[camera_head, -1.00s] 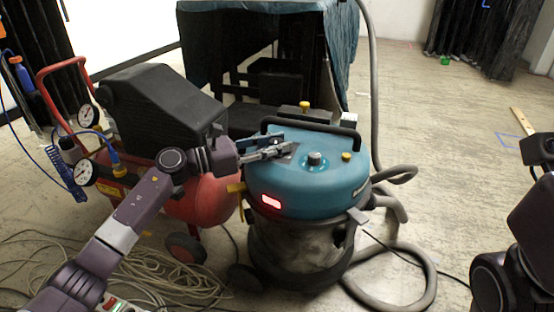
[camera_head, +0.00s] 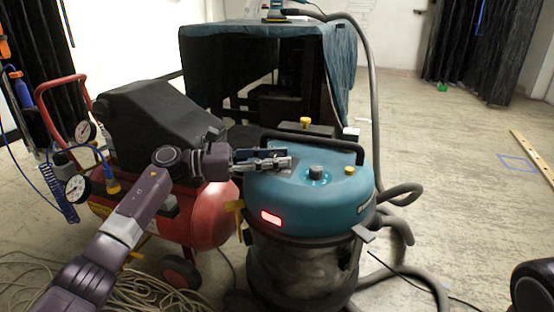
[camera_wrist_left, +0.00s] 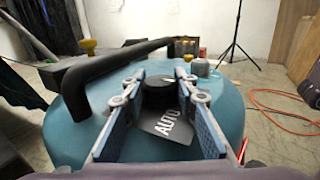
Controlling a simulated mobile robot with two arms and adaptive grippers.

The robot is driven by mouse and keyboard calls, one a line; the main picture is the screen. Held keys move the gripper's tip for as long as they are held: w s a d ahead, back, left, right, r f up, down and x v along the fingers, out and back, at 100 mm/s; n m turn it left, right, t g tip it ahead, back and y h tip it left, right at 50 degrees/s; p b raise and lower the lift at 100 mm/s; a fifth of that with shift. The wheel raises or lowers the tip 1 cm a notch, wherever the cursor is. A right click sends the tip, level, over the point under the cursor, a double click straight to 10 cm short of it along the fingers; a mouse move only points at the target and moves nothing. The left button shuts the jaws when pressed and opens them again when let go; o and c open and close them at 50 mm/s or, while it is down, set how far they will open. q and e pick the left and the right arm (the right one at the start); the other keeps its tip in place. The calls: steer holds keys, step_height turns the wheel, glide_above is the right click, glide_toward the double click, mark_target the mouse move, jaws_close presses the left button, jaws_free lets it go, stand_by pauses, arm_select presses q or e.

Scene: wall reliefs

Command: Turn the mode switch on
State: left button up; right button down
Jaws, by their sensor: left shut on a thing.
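The mode switch (camera_wrist_left: 158,90) is a round black knob on a dark plate marked AUTO (camera_wrist_left: 168,122), on top of the teal vacuum cleaner (camera_head: 330,200). In the left wrist view it sits between the fingertips of my left gripper (camera_wrist_left: 158,88), which is shut on it. In the head view my left gripper (camera_head: 278,160) reaches in from the left over the vacuum's top, and its fingers hide the switch. My right gripper is out of view.
A black handle (camera_head: 320,143) arches behind the switch. A grey knob (camera_head: 316,172), a yellow knob (camera_head: 349,170) and a lit red panel (camera_head: 271,217) are also on the vacuum. A red compressor (camera_head: 205,215) stands left, with loose cable in front. A hose (camera_head: 398,193) lies right.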

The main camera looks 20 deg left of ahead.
arm_select(q)
steer(key=o, duration=1.2)
steer(key=shift+a, duration=0.15)
steer(key=v, duration=1.1)
steer(key=shift+s+a, duration=0.2)
steer(key=shift+a, duration=0.05)
